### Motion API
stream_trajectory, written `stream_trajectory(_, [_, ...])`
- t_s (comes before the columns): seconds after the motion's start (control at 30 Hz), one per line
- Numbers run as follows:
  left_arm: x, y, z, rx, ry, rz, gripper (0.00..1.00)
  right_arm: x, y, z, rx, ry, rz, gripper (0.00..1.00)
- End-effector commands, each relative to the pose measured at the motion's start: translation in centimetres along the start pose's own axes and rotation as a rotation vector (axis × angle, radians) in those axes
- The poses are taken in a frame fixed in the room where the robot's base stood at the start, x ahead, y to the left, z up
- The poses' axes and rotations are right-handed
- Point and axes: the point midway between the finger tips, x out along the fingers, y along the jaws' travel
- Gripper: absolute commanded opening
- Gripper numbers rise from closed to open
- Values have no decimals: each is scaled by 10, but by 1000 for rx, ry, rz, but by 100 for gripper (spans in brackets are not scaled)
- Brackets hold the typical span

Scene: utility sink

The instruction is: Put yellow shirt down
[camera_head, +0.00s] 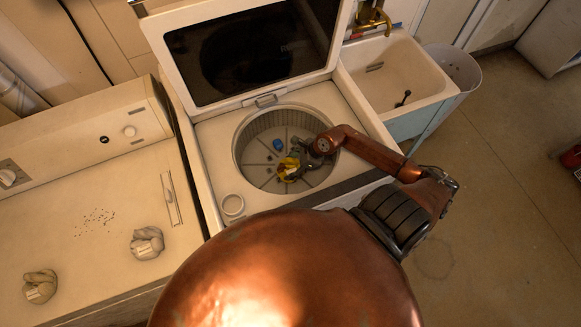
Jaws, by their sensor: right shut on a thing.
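The yellow shirt (286,176) is a small crumpled bundle inside the round drum of the open washing machine (222,135). My right gripper (293,165) reaches into the drum from the right and is shut on the yellow shirt. The fingers are small and partly hidden by the wrist and the cloth. I cannot tell whether the shirt touches the drum floor (265,183). A small blue thing (278,143) lies in the drum just behind the shirt. My left gripper does not show.
The washer lid (255,52) stands open at the back. Two grey cloth bundles (147,243) (40,286) lie on the machine top at the left. A utility sink (393,78) and a pale bin (455,66) stand at the right.

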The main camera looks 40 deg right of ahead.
Motion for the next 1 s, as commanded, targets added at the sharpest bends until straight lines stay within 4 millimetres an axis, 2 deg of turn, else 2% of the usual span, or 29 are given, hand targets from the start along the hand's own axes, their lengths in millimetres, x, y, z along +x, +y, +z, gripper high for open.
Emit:
stream_trajectory(0.07, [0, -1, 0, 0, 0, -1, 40, 8, 0, -4, 1, -2, 0, 21])
stream_trajectory(0.27, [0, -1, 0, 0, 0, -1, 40, 8, 0, -4, -2, 0, -1, 21])
stream_trajectory(0.3, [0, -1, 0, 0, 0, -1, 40, 8, 0, -5, -1, 1, 0, 60])
stream_trajectory(0.53, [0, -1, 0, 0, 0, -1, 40, 8, 0, -5, -1, 1, 0, 76])
stream_trajectory(0.83, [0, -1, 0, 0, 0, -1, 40, 6, 0, -5, -1, 1, -1, 76])
stream_trajectory(1.0, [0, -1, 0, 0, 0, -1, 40, -11, -1, -6, -4, 2, -3, 76])
